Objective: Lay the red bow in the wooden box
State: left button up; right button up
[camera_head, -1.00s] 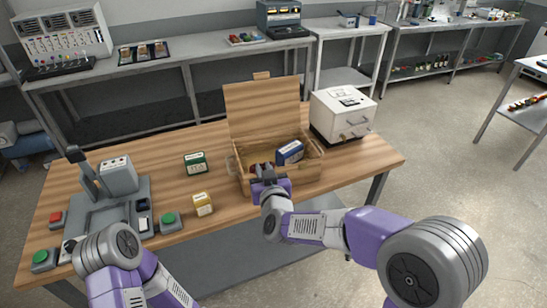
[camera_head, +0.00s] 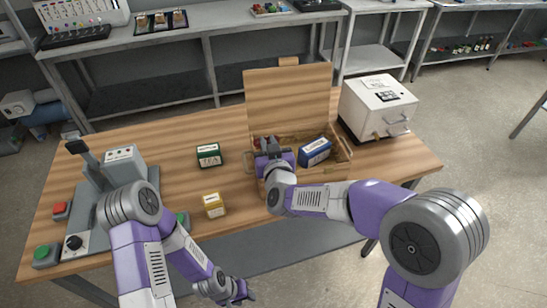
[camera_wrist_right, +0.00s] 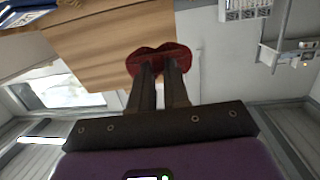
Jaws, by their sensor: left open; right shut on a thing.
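The wooden box (camera_head: 290,98) stands open at the back middle of the table, its lid raised. My right gripper (camera_head: 270,146) is at the left part of its opening. In the right wrist view the right gripper (camera_wrist_right: 160,72) is shut on the red bow (camera_wrist_right: 160,58), which sits across its fingertips. In the head view the bow is mostly hidden by the gripper, and I cannot tell its height above the box floor. My left gripper (camera_head: 238,291) is open and empty, low in front of the table's front edge.
A blue packet (camera_head: 314,152) lies in the right part of the wooden box. A green tea box (camera_head: 208,155) and a yellow box (camera_head: 214,205) stand left of it. A white machine (camera_head: 378,105) stands to the right. A grey press (camera_head: 125,160) stands at the left.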

notch_tip(320, 180, down, 5)
jog(key=shift+w+r+b, duration=0.15)
jog(key=shift+r+b, duration=0.05)
jog(key=shift+b, duration=0.35)
jog(key=shift+f+b, duration=0.6)
jog(key=shift+b, duration=0.1)
jog(key=o, duration=0.8)
jog(key=shift+c, duration=0.2)
